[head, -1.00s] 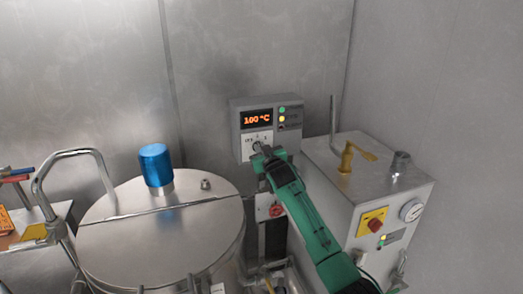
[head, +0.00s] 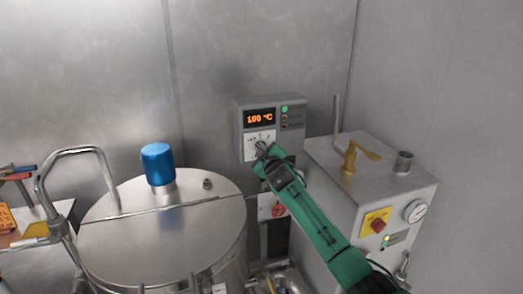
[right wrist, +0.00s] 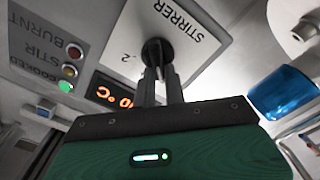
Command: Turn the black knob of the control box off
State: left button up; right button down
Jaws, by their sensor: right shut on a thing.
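The control box (head: 242,120) is a grey box on the back wall, with a lit orange temperature display (head: 260,118) and a white dial plate (head: 251,148) below it. My right gripper (head: 261,147) is at that plate. In the right wrist view the black knob (right wrist: 156,47) sits on the plate marked STIRRER, and the fingers of my right gripper (right wrist: 159,78) are shut on it. The fingers hide part of the knob, so I cannot tell its exact setting. My left gripper is not in view.
A green light (head: 284,109) is lit on the box; the lamps below it look dim. A steel tank (head: 150,235) with a blue cap (head: 157,164) stands at left.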

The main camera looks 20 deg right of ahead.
dwell(0.4)
jog(key=c, duration=1.5)
grip_release()
jog(key=shift+o, duration=0.2)
jog(key=shift+s, duration=0.15)
jog(key=s+b, duration=0.4)
jog(key=s, duration=0.9)
jog(key=shift+s+d, duration=0.2)
jog(key=shift+s, duration=0.1)
